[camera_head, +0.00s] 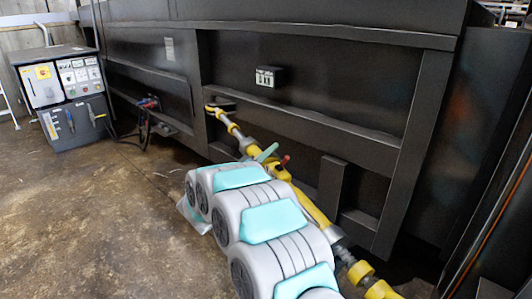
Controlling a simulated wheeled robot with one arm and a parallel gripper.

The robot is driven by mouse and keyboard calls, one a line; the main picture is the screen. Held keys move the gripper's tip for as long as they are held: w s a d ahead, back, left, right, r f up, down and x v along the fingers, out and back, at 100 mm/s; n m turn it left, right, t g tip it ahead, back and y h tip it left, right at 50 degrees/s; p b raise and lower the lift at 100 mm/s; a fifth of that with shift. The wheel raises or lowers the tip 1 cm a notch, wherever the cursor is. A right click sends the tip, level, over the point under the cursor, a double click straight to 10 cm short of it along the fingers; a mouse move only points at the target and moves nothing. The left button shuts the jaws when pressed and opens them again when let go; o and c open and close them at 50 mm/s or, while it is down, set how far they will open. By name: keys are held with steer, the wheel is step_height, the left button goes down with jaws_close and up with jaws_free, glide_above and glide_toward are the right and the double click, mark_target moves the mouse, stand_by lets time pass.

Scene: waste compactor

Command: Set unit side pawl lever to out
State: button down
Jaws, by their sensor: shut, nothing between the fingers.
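A long yellow ratchet bar (312,208) runs slantwise along the dark container wall, from a hook end (214,109) at the upper left to the lower right. Near its middle, a small green lever (266,153) and a small red lever (285,160) stick up. I cannot tell which is the unit side pawl lever, or its exact setting. My grey and teal arm covers the floor side of the bar's middle. My gripper's fingers cannot be made out; the far end of the arm is hidden behind its own links.
The dark ribbed container wall (330,75) fills the back and right. A control cabinet (65,97) stands at the far left, with hoses (147,108) on the wall beside it. The concrete floor (95,215) at left is clear.

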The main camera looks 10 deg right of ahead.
mark_target(283, 164)
steer(key=b+v, duration=0.1)
steer(key=v, duration=0.8)
steer(key=shift+m+g+h, duration=0.3)
steer(key=shift+m+g, duration=0.2)
steer(key=shift+g, duration=0.1)
steer(key=b+x, duration=1.1)
steer(key=b, duration=0.4)
steer(key=shift+w, duration=0.1)
steer(key=shift+d+f+b, duration=0.15)
steer(key=shift+b, duration=0.25)
steer(key=shift+s+f+b, duration=0.3)
steer(key=shift+s+f, duration=0.15)
steer(key=shift+s, duration=0.35)
steer(key=shift+s+f+b, duration=0.25)
steer(key=shift+s+f, duration=0.25)
steer(key=shift+s, duration=0.3)
